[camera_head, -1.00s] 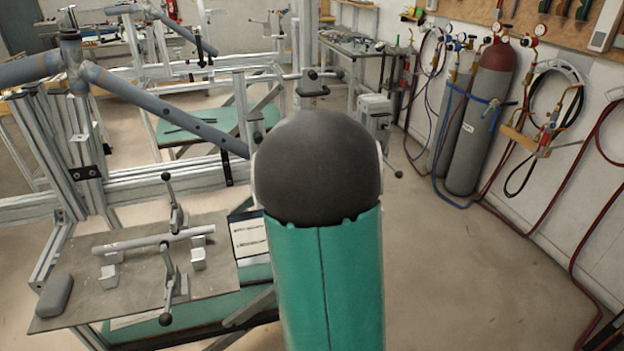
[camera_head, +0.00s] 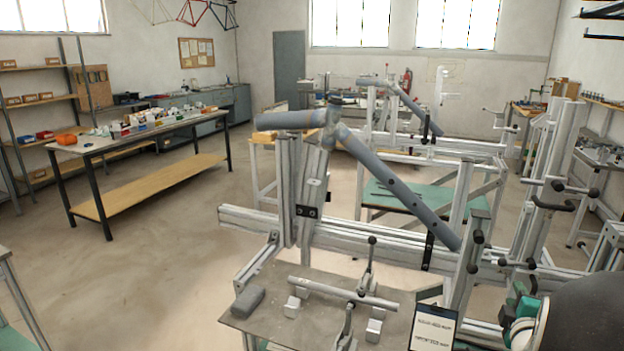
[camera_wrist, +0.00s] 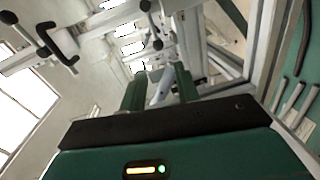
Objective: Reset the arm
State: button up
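My gripper (camera_wrist: 160,92) shows in the wrist view with two green fingers standing apart. A light grey tube-like shape shows in the gap, seemingly beyond the fingers; I see no clear contact. In the head view my arm is at the lower right edge, its dark rounded part cut off by the frame. Green parts of my gripper (camera_head: 515,308) show there, beside the right end of the jig. The frame jig (camera_head: 350,240) stands in the middle, holding a grey joined tube (camera_head: 395,188).
A plate (camera_head: 270,325) in front of the jig bears a loose tube (camera_head: 343,292), clamps, small blocks and a grey block (camera_head: 248,302). A clipboard (camera_head: 433,328) is close to my arm. A workbench (camera_head: 150,140) stands at left. The floor between is free.

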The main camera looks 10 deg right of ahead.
jog(key=a+r+m+g+y, duration=0.2)
jog(key=a+m+y, duration=0.15)
jog(key=a, duration=0.65)
jog(key=a+r+m+g+y, duration=0.2)
jog(key=a+m, duration=0.2)
jog(key=a, duration=0.7)
jog(key=s+a+m+g+y, duration=0.3)
jog(key=s+a+g, duration=0.1)
jog(key=s+a, duration=1)
jog(key=shift+s+a+r+g, duration=0.3)
jog(key=shift+s+a, duration=0.1)
jog(key=shift+a, duration=0.55)
jog(key=shift+d+m, duration=0.15)
jog(key=shift+m, duration=0.2)
